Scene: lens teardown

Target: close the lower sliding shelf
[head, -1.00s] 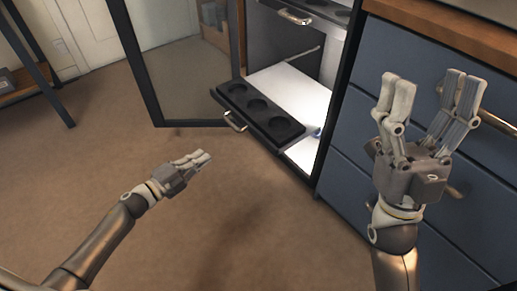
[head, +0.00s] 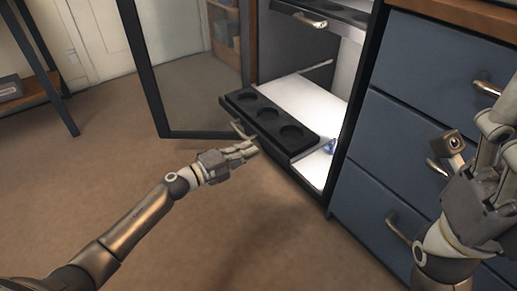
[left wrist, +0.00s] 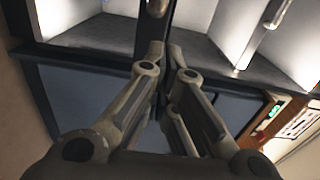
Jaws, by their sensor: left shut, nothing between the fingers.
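The lower sliding shelf (head: 303,144) is pulled out of the open cabinet. It is a black tray with three round recesses and a metal handle (head: 239,130) on its front. My left gripper (head: 254,147) is shut and empty, close in front of the shelf's front edge, just right of the handle. I cannot tell whether it touches. In the left wrist view the fingertips (left wrist: 166,52) are close together against the bright cabinet interior. My right gripper (head: 478,120) is at the right edge, fingers apart, partly cut off by the frame.
The cabinet's glass door (head: 195,75) stands open on the left. An upper shelf with a handle (head: 310,20) is above. A small blue thing (head: 330,146) lies inside the cabinet. Blue drawers (head: 400,120) with metal handles stand on the right. The floor (head: 110,170) in front is clear.

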